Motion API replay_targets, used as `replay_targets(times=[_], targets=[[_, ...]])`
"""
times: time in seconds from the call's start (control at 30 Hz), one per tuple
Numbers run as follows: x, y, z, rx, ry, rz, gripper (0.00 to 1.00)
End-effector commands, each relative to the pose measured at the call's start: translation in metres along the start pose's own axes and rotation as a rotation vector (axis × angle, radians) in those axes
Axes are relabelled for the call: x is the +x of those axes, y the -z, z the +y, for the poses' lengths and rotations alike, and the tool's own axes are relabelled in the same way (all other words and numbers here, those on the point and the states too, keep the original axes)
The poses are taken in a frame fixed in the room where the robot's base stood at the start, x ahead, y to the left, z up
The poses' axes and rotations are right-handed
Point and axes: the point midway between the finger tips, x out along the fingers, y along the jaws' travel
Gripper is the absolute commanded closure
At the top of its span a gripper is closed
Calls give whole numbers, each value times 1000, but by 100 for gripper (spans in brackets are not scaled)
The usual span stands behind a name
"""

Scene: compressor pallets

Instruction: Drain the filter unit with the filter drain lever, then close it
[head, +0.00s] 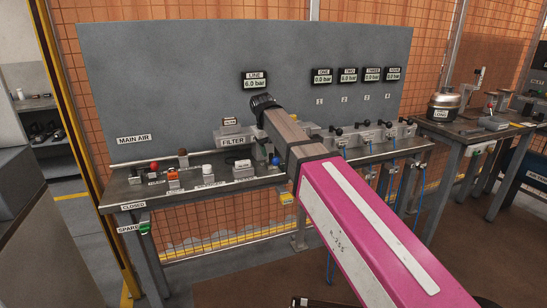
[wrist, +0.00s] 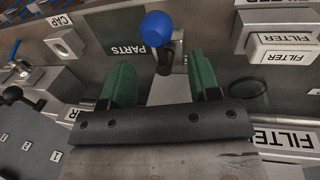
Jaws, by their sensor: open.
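The filter unit (head: 237,137) stands on the bench left of my arm in the head view, with a FILTER label on its front. In the wrist view, grey blocks labelled FILTER (wrist: 285,48) are at the right. A lever with a blue ball knob (wrist: 166,25) shows just beyond my gripper (wrist: 158,75), roughly in line with the gap between its green fingers. The fingers are apart, with nothing held between them. I cannot tell whether they touch the lever. In the head view my arm hides the fingers.
A line gauge (head: 254,82) reads 6.0 bar; several gauges to its right read 0.0. Small loose parts, including a red-knobbed one (head: 154,166), lie on the bench's left part. Black-knobbed levers (head: 338,131) stand to the right. A PARTS label (wrist: 128,47) is near the blue knob.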

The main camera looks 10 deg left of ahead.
Motion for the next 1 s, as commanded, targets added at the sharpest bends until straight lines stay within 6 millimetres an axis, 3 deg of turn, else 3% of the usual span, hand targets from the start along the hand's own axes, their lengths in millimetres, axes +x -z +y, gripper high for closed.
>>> replay_targets(times=[0.1,0.3,0.63,0.67,0.8,1.0], targets=[[17,0,0,0,0,-1,44],[32,0,0,0,0,1,44],[35,0,0,0,0,1,44],[35,0,0,0,0,1,47],[35,0,0,0,0,1,92],[35,0,0,-4,0,2,92]])
